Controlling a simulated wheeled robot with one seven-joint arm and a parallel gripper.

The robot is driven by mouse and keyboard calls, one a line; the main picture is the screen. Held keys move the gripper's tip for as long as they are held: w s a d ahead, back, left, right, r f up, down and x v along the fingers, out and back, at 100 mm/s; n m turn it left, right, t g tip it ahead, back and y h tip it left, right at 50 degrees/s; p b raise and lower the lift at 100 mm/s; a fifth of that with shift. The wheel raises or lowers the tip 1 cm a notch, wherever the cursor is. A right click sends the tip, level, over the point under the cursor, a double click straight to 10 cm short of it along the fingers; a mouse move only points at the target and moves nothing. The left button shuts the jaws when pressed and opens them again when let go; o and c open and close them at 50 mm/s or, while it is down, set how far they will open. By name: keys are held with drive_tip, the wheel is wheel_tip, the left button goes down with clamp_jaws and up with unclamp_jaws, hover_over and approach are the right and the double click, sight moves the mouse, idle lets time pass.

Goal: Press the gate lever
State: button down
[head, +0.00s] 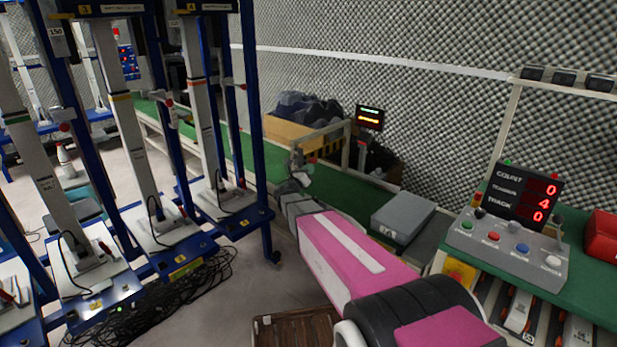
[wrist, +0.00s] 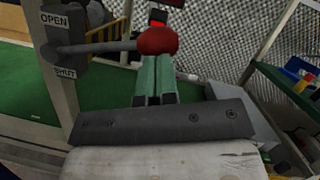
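The gate lever (wrist: 100,47) is a grey bar with a red knob (wrist: 157,41) in the wrist view. It runs roughly level from a dark pivot block on a post, beside a plate marked OPEN above and SHUT below. My gripper (wrist: 155,68) has two green fingers lying side by side, closed with nothing visible between them. Their tips are just under or behind the knob in the picture; I cannot tell whether they touch. In the head view my gripper (head: 299,168) is by the gate frame (head: 325,136), where the lever is too small to make out clearly.
A green conveyor (head: 346,192) runs behind my arm. A grey box (head: 402,217) stands right of it, and a button console (head: 509,245) with a count display (head: 523,195) stands further right. Blue-framed stands (head: 257,130) and loose cables (head: 150,300) crowd the left.

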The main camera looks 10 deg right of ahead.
drive_tip(key=r+n, duration=0.1)
drive_tip(key=r+n+y, duration=0.1)
drive_tip(key=shift+w+a+r+n+t, duration=0.1)
drive_tip(key=shift+w+r+n+t, duration=0.1)
drive_tip(key=shift+n+t, duration=0.1)
drive_tip(key=shift+w+a+r, duration=0.15)
drive_tip(key=shift+w+r, duration=0.15)
drive_tip(key=shift+r, duration=0.45)
drive_tip(key=s+d+f+v, duration=0.1)
drive_tip(key=d+f+v, duration=0.1)
drive_tip(key=v, duration=1.1)
drive_tip(key=shift+a, duration=0.1)
